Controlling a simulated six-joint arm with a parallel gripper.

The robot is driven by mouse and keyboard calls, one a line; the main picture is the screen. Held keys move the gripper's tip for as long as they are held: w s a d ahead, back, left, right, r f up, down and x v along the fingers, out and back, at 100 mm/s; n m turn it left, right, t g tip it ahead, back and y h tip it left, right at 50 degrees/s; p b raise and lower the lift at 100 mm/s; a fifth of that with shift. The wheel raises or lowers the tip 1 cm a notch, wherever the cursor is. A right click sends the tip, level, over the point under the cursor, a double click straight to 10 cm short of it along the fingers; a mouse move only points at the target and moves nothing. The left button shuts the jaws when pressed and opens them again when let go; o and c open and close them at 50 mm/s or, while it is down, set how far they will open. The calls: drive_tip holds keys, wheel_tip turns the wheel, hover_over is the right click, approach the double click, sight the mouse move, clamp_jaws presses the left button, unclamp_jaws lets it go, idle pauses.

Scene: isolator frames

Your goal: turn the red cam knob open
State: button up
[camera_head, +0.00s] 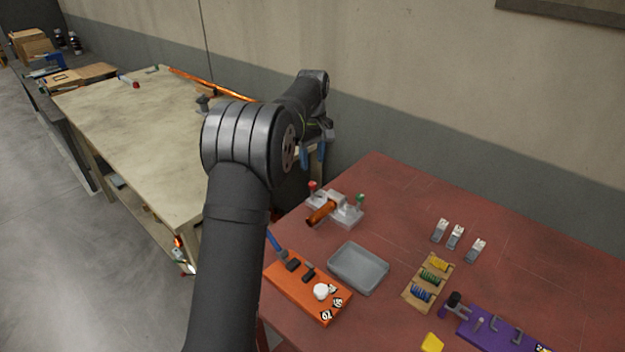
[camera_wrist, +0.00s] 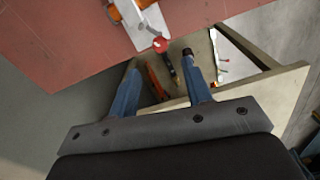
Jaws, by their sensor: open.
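The red cam knob (camera_head: 312,185) stands on the left end of a pale fixture (camera_head: 347,213) near the far left edge of the red table. A green knob (camera_head: 360,198) stands at the fixture's right end, and an orange cylinder (camera_head: 321,212) juts from its front. My gripper (camera_head: 313,155) is above and behind the red knob, with its blue fingers pointing down. In the wrist view my gripper (camera_wrist: 160,62) is open and empty. There the red knob (camera_wrist: 160,44) shows just beyond the fingertips, roughly between them, apart from both. The pale fixture (camera_wrist: 133,18) is partly cut off.
A grey tray (camera_head: 358,268), an orange board (camera_head: 305,290), a wooden rack (camera_head: 427,282) and a purple board (camera_head: 495,330) lie on the red table (camera_head: 400,190). Several small pale blocks stand farther right. A pale workbench (camera_head: 130,130) stands left; the wall is behind.

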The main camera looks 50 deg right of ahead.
sight(312, 183)
wheel_tip(312, 183, down, 8)
drive_tip(key=shift+r, duration=0.1)
drive_tip(key=shift+c, duration=0.5)
clamp_jaws()
